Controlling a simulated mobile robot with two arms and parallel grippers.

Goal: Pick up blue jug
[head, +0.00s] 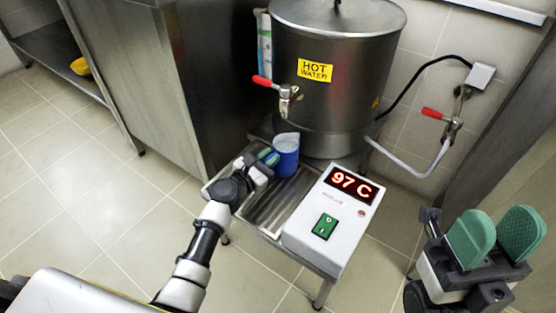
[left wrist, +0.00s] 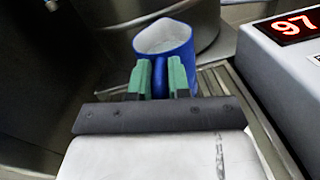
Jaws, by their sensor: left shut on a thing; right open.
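The blue jug (head: 287,158) is at the back of the drip tray, in front of the big steel hot water pot and below its tap. It looks upright, and its pale inside shows. My left gripper (head: 268,157) reaches it from the left. In the left wrist view the green fingers of the left gripper (left wrist: 160,78) are shut on the handle of the blue jug (left wrist: 166,50). I cannot tell whether the jug's base touches the tray. My right gripper (head: 497,237) is open and empty at the right, its green pads apart.
The steel pot (head: 335,50) has a red-handled tap (head: 285,92). A white box (head: 325,225) with a 97 C display stands right of the drip tray (head: 265,210). A hose and a second red-handled tap (head: 445,120) are at the right. The floor at left is clear.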

